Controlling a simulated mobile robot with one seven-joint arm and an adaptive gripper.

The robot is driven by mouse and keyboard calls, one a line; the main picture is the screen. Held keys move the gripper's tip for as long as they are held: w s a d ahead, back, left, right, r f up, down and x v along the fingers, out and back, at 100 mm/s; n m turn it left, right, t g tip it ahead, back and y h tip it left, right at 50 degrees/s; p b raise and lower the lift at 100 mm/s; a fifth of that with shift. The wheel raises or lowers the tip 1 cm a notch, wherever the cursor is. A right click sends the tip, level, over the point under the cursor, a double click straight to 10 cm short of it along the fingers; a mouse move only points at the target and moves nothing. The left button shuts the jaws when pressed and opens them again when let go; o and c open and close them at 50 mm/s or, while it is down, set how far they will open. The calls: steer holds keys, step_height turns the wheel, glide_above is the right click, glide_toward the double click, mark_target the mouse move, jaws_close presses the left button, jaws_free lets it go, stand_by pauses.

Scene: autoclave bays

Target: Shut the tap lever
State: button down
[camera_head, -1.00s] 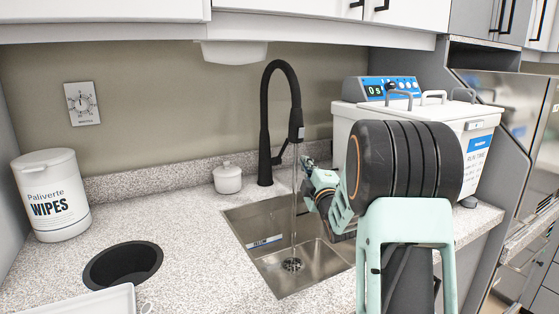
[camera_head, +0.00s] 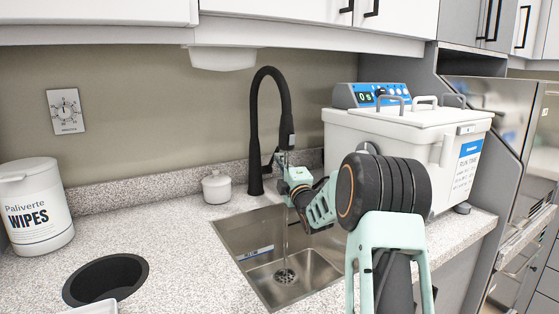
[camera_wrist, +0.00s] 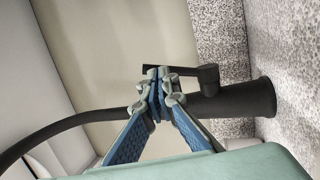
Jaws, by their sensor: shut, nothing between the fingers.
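The black gooseneck tap (camera_head: 254,135) stands behind the sink, and a thin stream of water (camera_head: 285,238) falls into the basin. Its lever (camera_head: 269,160) is small at the tap's right side, partly hidden by my gripper (camera_head: 283,160). In the wrist view the lever (camera_wrist: 188,70) is a thin black bar joined to a short side stub on the tap body (camera_wrist: 238,99). My gripper (camera_wrist: 158,88) is shut and empty, its fingertips close beside the lever's free end. I cannot tell whether they touch it.
The steel sink (camera_head: 232,240) is set into a speckled counter (camera_head: 175,240). A white lidded pot (camera_head: 216,188) stands left of the tap, and a wipes tub (camera_head: 37,210) farther left. A white bath unit (camera_head: 400,135) stands to the right. A round black opening (camera_head: 105,280) is at front left.

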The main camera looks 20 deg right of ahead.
steer(key=shift+w+r, duration=0.1)
steer(key=shift+w, duration=0.25)
steer(key=w+g+p, duration=0.1)
steer(key=w+r+g, duration=0.1)
steer(key=shift+a+r+n+g+p, duration=0.15)
steer(key=shift+r+n+g+p, duration=0.15)
steer(key=shift+p, duration=0.1)
stand_by(0.5)
steer(key=shift+s, duration=0.15)
